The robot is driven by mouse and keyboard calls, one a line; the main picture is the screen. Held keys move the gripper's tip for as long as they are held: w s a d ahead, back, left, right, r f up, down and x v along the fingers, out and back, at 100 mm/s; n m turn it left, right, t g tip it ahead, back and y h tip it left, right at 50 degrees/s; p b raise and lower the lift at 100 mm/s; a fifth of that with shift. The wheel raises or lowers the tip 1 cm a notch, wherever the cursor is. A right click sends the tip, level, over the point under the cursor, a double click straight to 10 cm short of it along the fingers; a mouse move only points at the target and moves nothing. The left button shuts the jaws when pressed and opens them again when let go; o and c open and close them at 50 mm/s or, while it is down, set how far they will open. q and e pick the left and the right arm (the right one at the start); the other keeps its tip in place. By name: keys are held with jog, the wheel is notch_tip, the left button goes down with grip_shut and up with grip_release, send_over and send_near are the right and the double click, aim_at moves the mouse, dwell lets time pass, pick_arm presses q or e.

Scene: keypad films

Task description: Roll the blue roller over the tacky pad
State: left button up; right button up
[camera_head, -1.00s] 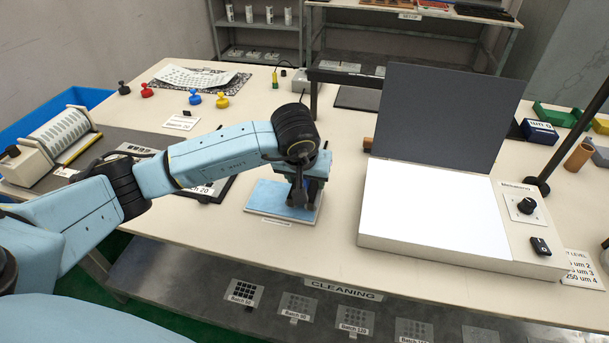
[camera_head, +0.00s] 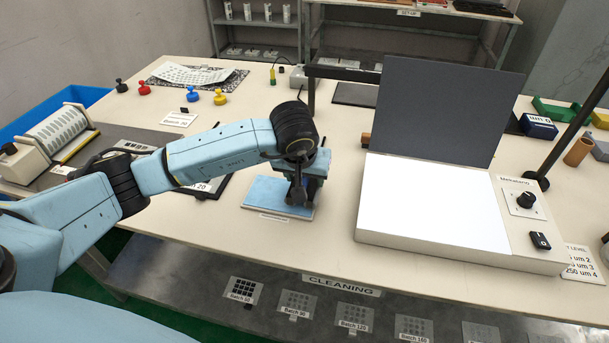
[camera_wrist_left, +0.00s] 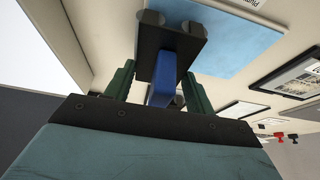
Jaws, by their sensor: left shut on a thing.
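The tacky pad is a light blue sheet (camera_head: 262,191) on a pale base near the table's front edge, left of the light box. My left gripper (camera_head: 297,193) is over the right part of the pad. In the left wrist view the gripper (camera_wrist_left: 152,88) is shut on the blue handle of the roller (camera_wrist_left: 161,84). A dark plate and grey rounded ends show beyond the handle. The pad (camera_wrist_left: 235,38) lies just past the roller in that view. I cannot tell whether the roller touches the pad. My right gripper is out of view.
A light box (camera_head: 430,205) with a raised dark lid (camera_head: 450,110) stands right of the pad. A dark mat (camera_head: 120,165) and a drum device (camera_head: 55,140) are at the left. Several coloured knobbed pieces stand farther back.

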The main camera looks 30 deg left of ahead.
pick_arm(q)
jog(key=shift+f, duration=0.3)
jog(key=shift+a, duration=0.15)
